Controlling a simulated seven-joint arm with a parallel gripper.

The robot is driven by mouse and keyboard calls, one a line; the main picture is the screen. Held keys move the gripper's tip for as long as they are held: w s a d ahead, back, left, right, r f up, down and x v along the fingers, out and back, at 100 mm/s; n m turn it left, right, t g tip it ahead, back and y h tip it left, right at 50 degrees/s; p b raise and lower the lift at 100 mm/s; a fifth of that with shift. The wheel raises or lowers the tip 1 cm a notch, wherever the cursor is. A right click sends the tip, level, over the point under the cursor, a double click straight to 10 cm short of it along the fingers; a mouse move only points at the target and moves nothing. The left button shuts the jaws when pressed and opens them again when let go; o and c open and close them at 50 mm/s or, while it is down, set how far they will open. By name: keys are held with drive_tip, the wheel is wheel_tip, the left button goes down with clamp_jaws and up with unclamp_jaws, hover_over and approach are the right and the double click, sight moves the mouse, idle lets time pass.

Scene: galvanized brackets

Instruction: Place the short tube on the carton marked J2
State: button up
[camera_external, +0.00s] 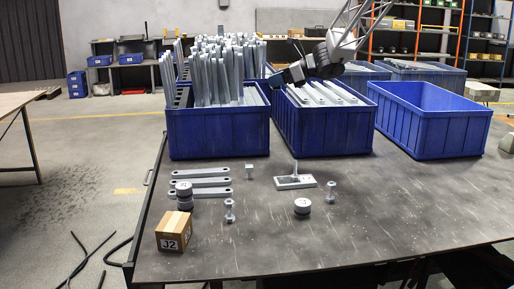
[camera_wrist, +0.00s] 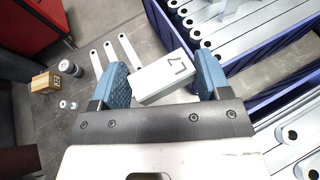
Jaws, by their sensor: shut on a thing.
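The carton marked J2 (camera_external: 172,231) is a small brown box near the front left of the dark table. It also shows at the left of the wrist view (camera_wrist: 44,83), with nothing visible on top. My gripper (camera_external: 277,79) is above the bins, well away from the carton, to its right and farther back. In the wrist view, its blue fingers (camera_wrist: 160,81) are shut on a light grey rectangular piece with dark marking, apparently the short tube (camera_wrist: 165,76). The tube lies tilted between the fingers. In the external view I cannot make the tube out clearly.
Blue bins (camera_external: 217,133) with upright profiles, (camera_external: 322,130) with flat bars and an empty one (camera_external: 425,122) stand behind. The right front is clear.

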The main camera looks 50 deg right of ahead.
drive_tip(key=s+a+f+n+g+y, duration=0.1)
drive_tip(key=s+a+f+n, duration=0.15)
drive_tip(key=a, duration=0.75)
drive_tip(key=s+a+f+n+g+y, duration=0.15)
drive_tip(key=a+f, duration=0.25)
drive_tip(key=a, duration=0.5)
drive_tip(key=s+a+f+n+g+y, duration=0.1)
drive_tip(key=s+a+f+y, duration=0.15)
drive_tip(key=a, duration=0.75)
drive_tip(key=s+a+f+n+g+y, duration=0.1)
drive_tip(key=s+a+f, duration=0.3)
drive_tip(key=s+a, duration=0.4)
drive_tip(key=s+a+f+n+g+y, duration=0.1)
drive_tip(key=s+a+f+n+g, duration=0.2)
drive_tip(key=s+a, duration=0.5)
drive_tip(key=a, duration=0.4)
drive_tip(key=shift+a+f, duration=0.25)
drive_tip(key=shift+f, duration=0.1)
drive_tip(key=shift+w, duration=0.2)
hover_over(176, 221)
drive_tip(key=shift+d+f, duration=0.1)
drive_tip(key=shift+f, duration=0.65)
